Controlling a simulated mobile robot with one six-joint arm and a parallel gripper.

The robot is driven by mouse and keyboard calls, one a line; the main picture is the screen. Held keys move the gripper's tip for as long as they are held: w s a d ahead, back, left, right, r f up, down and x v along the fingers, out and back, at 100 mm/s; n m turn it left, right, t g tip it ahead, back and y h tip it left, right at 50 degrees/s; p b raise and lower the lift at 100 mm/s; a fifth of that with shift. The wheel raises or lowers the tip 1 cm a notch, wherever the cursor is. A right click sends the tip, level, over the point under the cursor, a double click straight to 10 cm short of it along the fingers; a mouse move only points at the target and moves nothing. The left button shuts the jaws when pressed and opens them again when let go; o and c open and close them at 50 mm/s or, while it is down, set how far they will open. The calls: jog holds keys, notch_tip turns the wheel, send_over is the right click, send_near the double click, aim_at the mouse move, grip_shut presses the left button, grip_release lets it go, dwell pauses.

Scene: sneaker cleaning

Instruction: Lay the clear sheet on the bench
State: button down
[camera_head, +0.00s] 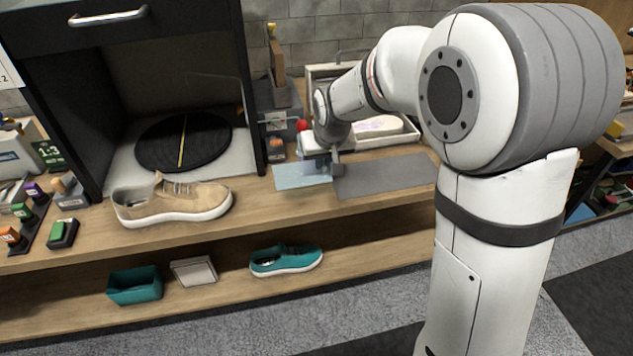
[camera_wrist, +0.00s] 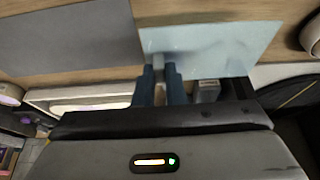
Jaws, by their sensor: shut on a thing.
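The clear sheet (camera_head: 297,176) is a pale bluish, see-through rectangle at the bench (camera_head: 262,208), just left of a grey mat. My gripper (camera_head: 336,168) is at the sheet's right end in the head view and is shut on it. In the wrist view the sheet (camera_wrist: 222,42) stretches out from my two fingertips (camera_wrist: 165,68), which pinch its near edge. The sheet looks flat and low over the wood. I cannot tell whether its underside touches the bench.
The grey mat (camera_head: 388,176) lies right of the sheet. A tan sneaker (camera_head: 172,202) stands left, before a cabinet with a black turntable (camera_head: 160,150). A white tray (camera_head: 405,134) and a grey block holder (camera_head: 276,122) stand behind. A teal shoe (camera_head: 287,260) is on the lower shelf.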

jog(key=shift+f, duration=3.55)
jog(key=shift+f, duration=0.25)
jog(key=c, duration=1.5)
grip_release()
jog(key=shift+r, duration=0.1)
